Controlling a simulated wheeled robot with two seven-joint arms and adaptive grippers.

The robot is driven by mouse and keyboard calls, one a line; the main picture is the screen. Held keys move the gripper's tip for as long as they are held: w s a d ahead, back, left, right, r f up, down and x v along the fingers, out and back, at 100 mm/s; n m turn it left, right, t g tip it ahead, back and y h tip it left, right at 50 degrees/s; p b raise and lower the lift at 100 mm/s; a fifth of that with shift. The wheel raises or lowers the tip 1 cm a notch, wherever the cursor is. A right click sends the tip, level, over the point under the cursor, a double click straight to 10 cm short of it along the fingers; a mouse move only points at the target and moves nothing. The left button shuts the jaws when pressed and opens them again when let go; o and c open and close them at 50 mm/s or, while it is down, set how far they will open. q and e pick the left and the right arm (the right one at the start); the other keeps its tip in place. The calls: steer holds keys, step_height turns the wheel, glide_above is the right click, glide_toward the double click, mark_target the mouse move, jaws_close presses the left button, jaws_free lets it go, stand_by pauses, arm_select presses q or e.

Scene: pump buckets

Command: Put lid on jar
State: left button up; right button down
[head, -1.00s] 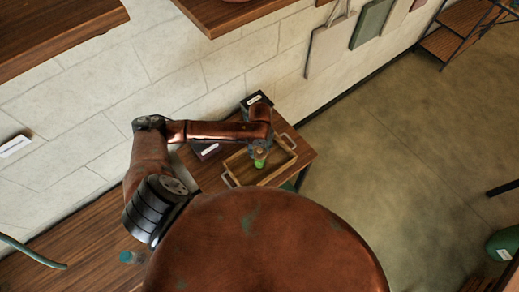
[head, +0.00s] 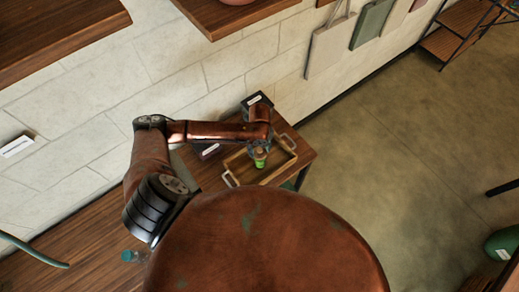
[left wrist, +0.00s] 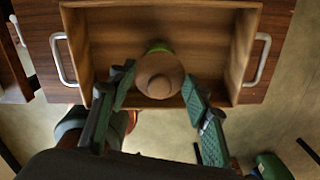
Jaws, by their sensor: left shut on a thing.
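The tan round lid (left wrist: 158,75) is between the two fingers of my left gripper (left wrist: 158,84), which is shut on it. In the head view my left gripper (head: 259,147) hangs over the wooden tray (head: 234,163). The green jar (head: 260,164) shows just below the gripper, inside the tray. In the left wrist view only a green edge of the jar (left wrist: 158,45) shows behind the lid. I cannot tell whether the lid touches the jar or sits on it. My right gripper is not in view.
The tray has metal handles (left wrist: 262,58) at its ends and stands on a wooden table (head: 305,157) by the white block wall. A dark box (head: 257,99) stands behind the gripper. A wooden shelf (head: 235,20) overhangs above. Open floor lies to the right.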

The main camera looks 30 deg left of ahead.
arm_select(q)
steer(key=shift+p, duration=0.45)
steer(key=shift+f+p, duration=0.15)
steer(key=shift+p, duration=0.2)
stand_by(1.1)
steer(key=shift+p, duration=0.4)
stand_by(0.6)
steer(key=o, duration=1)
steer(key=shift+o, duration=0.6)
steer(key=o, duration=0.4)
steer(key=shift+c, duration=0.2)
